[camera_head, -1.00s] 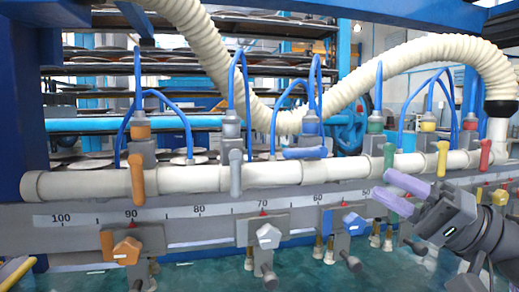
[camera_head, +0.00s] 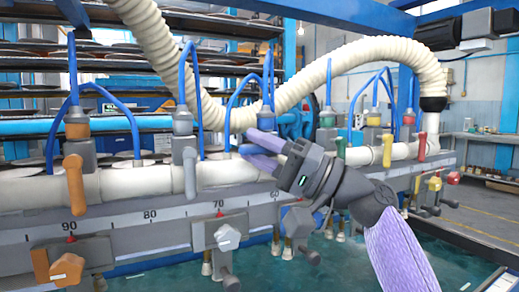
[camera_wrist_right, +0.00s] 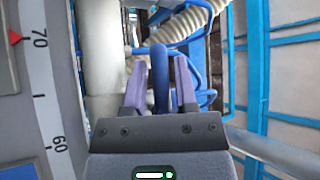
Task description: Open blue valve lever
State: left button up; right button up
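The blue valve lever (camera_head: 246,149) is on the white pipe (camera_head: 120,182), below a blue fitting (camera_head: 266,119). It lies roughly sideways along the pipe, while the neighbouring levers hang down. My right gripper (camera_head: 250,147) is at the lever, its purple fingers on either side of it and hiding much of it. In the right wrist view, the blue lever (camera_wrist_right: 160,82) stands between the two spread fingers of the gripper (camera_wrist_right: 160,68), with narrow gaps beside it. My left gripper is not in view.
An orange lever (camera_head: 75,178) and a grey lever (camera_head: 190,172) hang to the left. Green (camera_head: 341,148), yellow (camera_head: 387,150) and red (camera_head: 422,146) levers are to the right. A ribbed hose (camera_head: 350,55) arches above. A numbered rail (camera_head: 150,215) with clamps runs below.

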grip_shut()
jog(key=n+g+h+p, duration=0.1)
jog(key=n+p, duration=0.1)
jog(key=shift+p, duration=0.3)
jog(key=shift+f+g+h, duration=0.2)
jog(key=shift+g+h, duration=0.1)
jog(key=shift+g, duration=0.1)
jog(key=shift+f, duration=0.15)
jog(key=shift+o, duration=0.2)
grip_release()
